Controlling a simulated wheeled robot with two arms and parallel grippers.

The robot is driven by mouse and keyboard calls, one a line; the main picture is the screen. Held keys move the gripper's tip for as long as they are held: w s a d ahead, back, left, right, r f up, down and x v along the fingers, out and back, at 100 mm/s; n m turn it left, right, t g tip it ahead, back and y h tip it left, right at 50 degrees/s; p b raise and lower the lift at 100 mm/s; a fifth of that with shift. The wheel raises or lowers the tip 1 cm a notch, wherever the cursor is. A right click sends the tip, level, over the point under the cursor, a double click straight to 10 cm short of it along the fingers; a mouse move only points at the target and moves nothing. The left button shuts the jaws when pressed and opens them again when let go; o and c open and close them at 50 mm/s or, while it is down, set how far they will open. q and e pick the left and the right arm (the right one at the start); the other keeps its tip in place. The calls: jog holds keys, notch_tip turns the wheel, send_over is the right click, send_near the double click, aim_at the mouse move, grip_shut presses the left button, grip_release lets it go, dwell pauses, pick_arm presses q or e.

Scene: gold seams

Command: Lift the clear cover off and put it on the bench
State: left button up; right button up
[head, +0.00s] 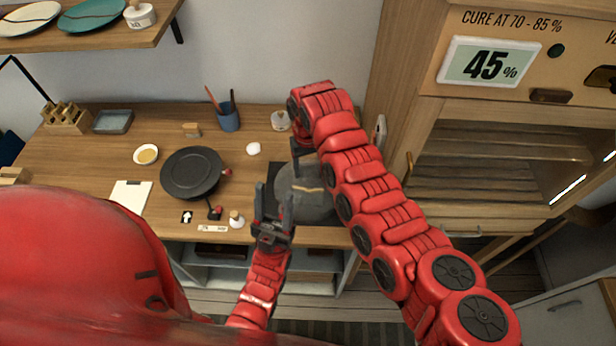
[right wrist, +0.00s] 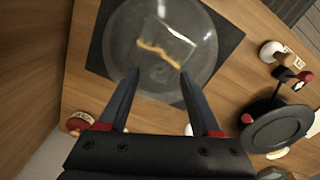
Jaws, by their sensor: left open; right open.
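The clear cover (head: 314,204) is a glassy dome on a dark square mat (head: 279,170) at the bench's front. It also shows in the right wrist view (right wrist: 190,62), where a gold seam line shows through it; the piece underneath is hard to make out. My left gripper (head: 273,207) is open and empty at the cover's left front side, close to it. My right gripper (right wrist: 160,92) is open, with its fingers pointing at the cover's near edge; in the head view it is partly hidden by my right arm. Whether either gripper touches the cover, I cannot tell.
A dark turntable (head: 189,174) with a red knob stands left on the bench (head: 150,218). A small white pot (head: 236,220), a blue cup (head: 228,118) and a white card (head: 131,195) lie around. A wooden cabinet (head: 470,150) reading 45% stands right.

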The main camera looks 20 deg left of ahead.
jog(key=shift+f, duration=0.6)
grip_shut()
dwell(0.9)
